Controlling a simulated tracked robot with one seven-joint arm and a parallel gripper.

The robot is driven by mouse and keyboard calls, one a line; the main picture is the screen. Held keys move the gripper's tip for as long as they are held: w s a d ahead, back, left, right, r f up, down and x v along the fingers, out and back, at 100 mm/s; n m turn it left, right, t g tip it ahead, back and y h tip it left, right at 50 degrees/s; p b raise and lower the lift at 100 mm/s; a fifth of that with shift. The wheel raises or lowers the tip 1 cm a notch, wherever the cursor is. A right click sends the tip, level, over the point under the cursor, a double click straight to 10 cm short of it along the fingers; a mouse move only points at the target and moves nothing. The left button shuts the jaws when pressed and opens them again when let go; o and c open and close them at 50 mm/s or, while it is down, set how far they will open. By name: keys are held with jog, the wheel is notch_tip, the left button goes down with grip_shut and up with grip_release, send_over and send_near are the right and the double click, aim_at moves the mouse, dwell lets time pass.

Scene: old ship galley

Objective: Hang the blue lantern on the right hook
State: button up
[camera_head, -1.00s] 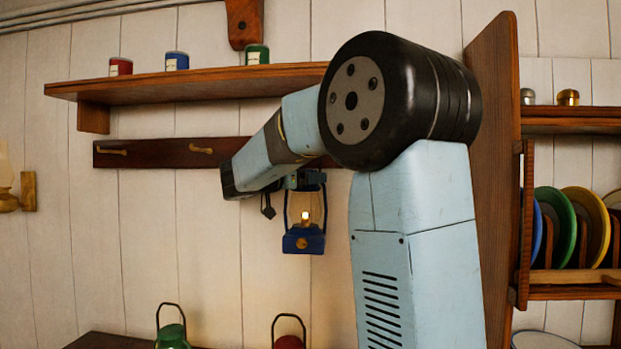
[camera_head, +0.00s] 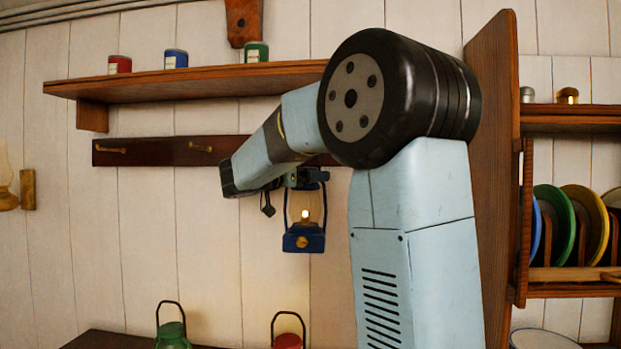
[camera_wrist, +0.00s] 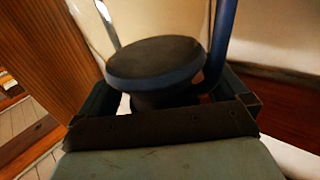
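The blue lantern (camera_head: 303,241) hangs upright and lit below my gripper (camera_head: 304,178) in the head view. Its top and the upper part of its bail are hidden by my gripper and arm. The wrist view shows its dark round cap (camera_wrist: 155,62) and blue bail (camera_wrist: 222,45) close up between the sides of my gripper (camera_wrist: 165,100). My gripper appears shut on the lantern, though the contact is hidden. The dark hook rail (camera_head: 160,151) shows a left hook (camera_head: 110,150) and another hook (camera_head: 201,148), both empty. The rail's right end, with any hook there, is behind my arm.
A shelf (camera_head: 200,82) with several small cans runs above the rail. A tall wooden panel (camera_head: 493,150) and a plate rack (camera_head: 568,275) stand to the right. A green lantern (camera_head: 171,336) and a red lantern (camera_head: 288,340) stand below.

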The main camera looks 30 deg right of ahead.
jog(key=shift+f, duration=0.1)
jog(key=s+a+r+n+t+y, duration=0.1)
jog(key=s+a+n+t+y, duration=0.1)
jog(key=a+n+t+y, duration=0.55)
jog(key=s+a+r+n+t+y, duration=0.1)
jog(key=s+a+n+t+y, duration=0.25)
jog(key=a+t+y, duration=0.55)
jog(key=s+d+f+n+g, duration=0.2)
jog(key=s+f+g, duration=1.4)
jog(key=s+f, duration=0.9)
jog(key=shift+s+f+n+y, duration=0.4)
jog(key=shift+s+n, duration=0.25)
jog(key=shift+n, duration=0.15)
dwell(0.4)
